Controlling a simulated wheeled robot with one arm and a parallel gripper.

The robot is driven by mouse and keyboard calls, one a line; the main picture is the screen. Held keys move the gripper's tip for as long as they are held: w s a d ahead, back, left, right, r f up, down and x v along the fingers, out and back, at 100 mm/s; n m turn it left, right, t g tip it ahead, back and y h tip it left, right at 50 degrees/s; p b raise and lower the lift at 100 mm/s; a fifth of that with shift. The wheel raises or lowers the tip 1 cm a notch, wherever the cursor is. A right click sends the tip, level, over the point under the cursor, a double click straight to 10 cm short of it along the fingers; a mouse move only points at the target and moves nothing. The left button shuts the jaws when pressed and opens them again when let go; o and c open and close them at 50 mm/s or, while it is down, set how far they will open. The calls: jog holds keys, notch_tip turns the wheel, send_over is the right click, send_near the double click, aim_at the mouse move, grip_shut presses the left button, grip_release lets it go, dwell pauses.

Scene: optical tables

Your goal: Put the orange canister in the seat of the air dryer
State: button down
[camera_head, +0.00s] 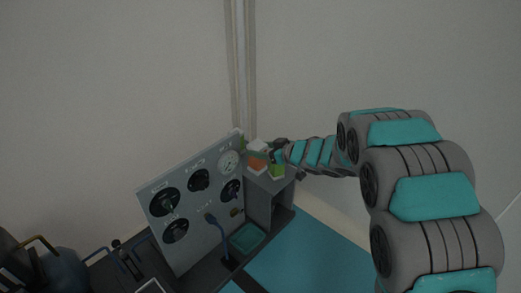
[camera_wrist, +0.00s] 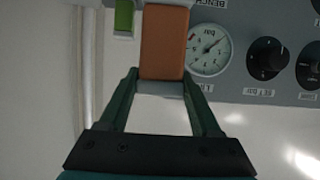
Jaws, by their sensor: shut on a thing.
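The orange canister (camera_head: 257,164), with a pale end, is by the upper right corner of the grey gauge panel. In the wrist view the orange canister (camera_wrist: 164,42) lies between the fingertips of my gripper (camera_wrist: 161,84), which is shut on its pale end. In the head view my gripper (camera_head: 277,152) reaches in from the right, and its fingers are hard to make out. I cannot clearly tell the air dryer or its seat from the other parts, nor whether the canister touches anything below it.
A green canister (camera_head: 277,171) stands close to the right of the orange one; a green piece (camera_wrist: 124,16) shows in the wrist view. The gauge panel (camera_head: 190,220) has a pressure gauge (camera_wrist: 209,50) and black knobs. A blue hose (camera_head: 217,226) and teal tray (camera_head: 247,239) are lower down.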

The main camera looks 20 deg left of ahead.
jog(key=d+r+m+t+h, duration=0.2)
jog(key=d+r+m+h, duration=0.2)
jog(key=d, duration=0.9)
jog(key=w+d+r+m+t+h, duration=0.1)
jog(key=d+r+m+t+h, duration=0.2)
jog(key=d+m+h, duration=0.4)
jog(key=w+d+r+m+t+h, duration=0.1)
jog(key=d+r+m+t+h, duration=0.2)
jog(key=d, duration=1.7)
jog(key=r+m+h, duration=0.1)
jog(key=m+h, duration=0.1)
jog(key=shift+d+r+m, duration=0.2)
jog(key=shift+r+m, duration=0.15)
jog(key=shift+m, duration=0.05)
jog(key=shift+s, duration=0.15)
